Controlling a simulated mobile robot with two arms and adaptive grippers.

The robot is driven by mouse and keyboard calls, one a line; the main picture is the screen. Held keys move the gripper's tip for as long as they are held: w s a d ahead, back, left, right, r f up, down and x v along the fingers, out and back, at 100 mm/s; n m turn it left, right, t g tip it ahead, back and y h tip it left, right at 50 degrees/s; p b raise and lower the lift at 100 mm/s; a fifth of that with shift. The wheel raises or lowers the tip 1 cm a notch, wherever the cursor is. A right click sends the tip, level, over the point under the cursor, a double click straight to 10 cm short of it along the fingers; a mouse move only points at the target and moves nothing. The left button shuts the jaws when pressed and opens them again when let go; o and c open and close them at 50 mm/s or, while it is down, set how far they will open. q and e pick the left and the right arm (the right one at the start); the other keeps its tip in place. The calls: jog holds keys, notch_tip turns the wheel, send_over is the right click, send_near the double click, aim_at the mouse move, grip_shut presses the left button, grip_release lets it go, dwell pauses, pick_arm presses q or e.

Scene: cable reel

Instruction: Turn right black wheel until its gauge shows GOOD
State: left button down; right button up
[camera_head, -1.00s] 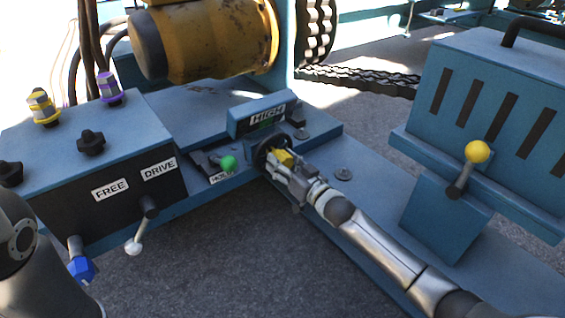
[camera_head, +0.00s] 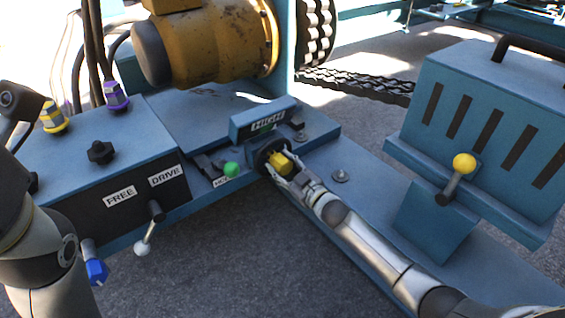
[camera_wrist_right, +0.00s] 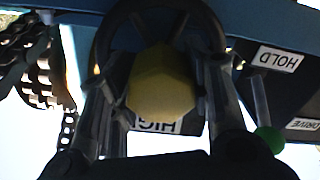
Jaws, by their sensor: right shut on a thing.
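The black wheel (camera_head: 263,152) with a yellow faceted hub (camera_head: 281,161) stands on the blue frame, below a gauge (camera_head: 267,124) that reads HIGH. My right gripper (camera_head: 284,166) reaches it from the lower right and is shut on the yellow hub. In the right wrist view the hub (camera_wrist_right: 160,85) sits between the two fingers, with the dark wheel rim (camera_wrist_right: 103,40) behind it.
A green-tipped lever (camera_head: 231,169) by a HOLD label stands just left of the wheel. A control box (camera_head: 120,135) with FREE and DRIVE labels is further left. A yellow-knobbed lever (camera_head: 464,164) is at right. A yellow motor (camera_head: 205,45) is behind.

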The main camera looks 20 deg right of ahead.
jog(key=shift+n, duration=0.5)
jog(key=o, duration=1.5)
jog(key=v, duration=1.2)
jog(key=shift+r, duration=0.1)
jog(key=shift+c, duration=0.3)
